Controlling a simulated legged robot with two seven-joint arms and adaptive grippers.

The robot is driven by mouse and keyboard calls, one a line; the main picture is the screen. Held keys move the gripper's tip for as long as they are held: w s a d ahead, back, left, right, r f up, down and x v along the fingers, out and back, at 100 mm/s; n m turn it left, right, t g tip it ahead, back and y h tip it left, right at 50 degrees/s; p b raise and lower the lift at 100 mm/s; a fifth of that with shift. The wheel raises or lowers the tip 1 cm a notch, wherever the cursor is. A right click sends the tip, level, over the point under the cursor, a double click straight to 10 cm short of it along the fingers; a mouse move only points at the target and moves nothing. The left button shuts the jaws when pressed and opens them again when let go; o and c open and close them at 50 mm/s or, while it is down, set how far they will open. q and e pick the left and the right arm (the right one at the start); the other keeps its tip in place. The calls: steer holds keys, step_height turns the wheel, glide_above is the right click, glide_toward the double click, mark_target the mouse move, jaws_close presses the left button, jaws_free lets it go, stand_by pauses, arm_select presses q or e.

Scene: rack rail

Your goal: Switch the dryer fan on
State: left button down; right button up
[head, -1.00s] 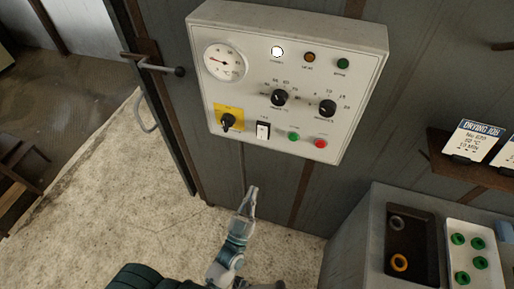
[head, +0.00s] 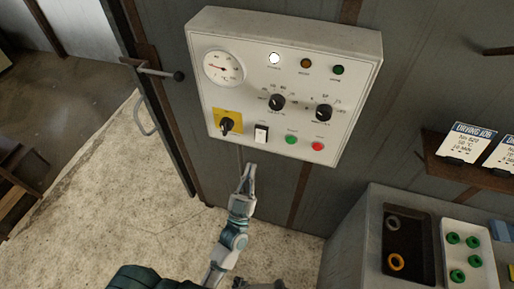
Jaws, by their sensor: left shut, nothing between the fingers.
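The white control panel (head: 295,75) hangs on the grey metal wall. A white rocker switch (head: 261,134) in a dark frame sits low on it; its small label above is too blurred to read, and its position is hard to tell. To its left a black rotary switch (head: 227,125) sits on a yellow plate. A white lamp (head: 274,58) at the top is lit. My left gripper (head: 248,168) is shut and empty, just below the panel's lower edge, under the rocker switch and apart from it. My right gripper is not in view.
The panel also has a gauge (head: 223,68), two black knobs, a green button (head: 291,140) and a red button (head: 317,146). A door handle bar (head: 160,72) juts out at left. A grey cabinet (head: 345,240) with trays of rings stands at right.

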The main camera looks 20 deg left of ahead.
mark_target(260, 141)
arm_select(q)
steer(key=w, duration=0.1)
steer(key=w+r, duration=0.1)
steer(key=w, duration=0.1)
steer(key=w+p, duration=0.1)
steer(key=w, duration=0.1)
steer(key=shift+w+d+r, duration=0.1)
steer(key=shift+w+r, duration=0.1)
steer(key=shift+r, duration=0.2)
steer(key=shift+w+f, duration=0.15)
steer(key=shift+w, duration=0.5)
steer(key=shift+w+f+t+b, duration=0.25)
steer(key=shift+t+b, duration=0.05)
steer(key=shift+b, duration=0.65)
steer(key=shift+w+r, duration=0.1)
steer(key=shift+r, duration=0.05)
